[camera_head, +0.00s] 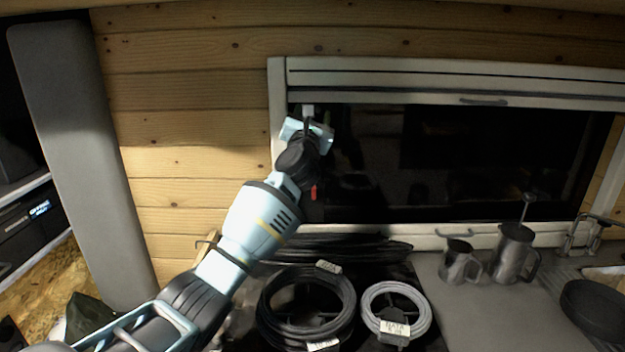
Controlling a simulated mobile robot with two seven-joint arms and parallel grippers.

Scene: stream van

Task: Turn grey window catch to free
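The window (450,160) has a pale frame and dark glass. My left arm reaches up from the lower left to the window's upper left corner. My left gripper (308,122) is there, against the dark glass close to the frame. A small light grey piece (308,110) shows at the gripper's tip; it may be the grey window catch, but I cannot tell it from a fingertip. The wrist and gripper body hide most of this spot, and I cannot see whether the fingers are open or shut. My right gripper is not in view.
A blind cassette (450,78) with a dark handle runs along the window top. Coiled black cable (268,310) and grey cable (368,305) lie below. Metal jugs (514,255) and a dark pan (597,310) are on the right counter. A grey padded panel (80,160) stands left.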

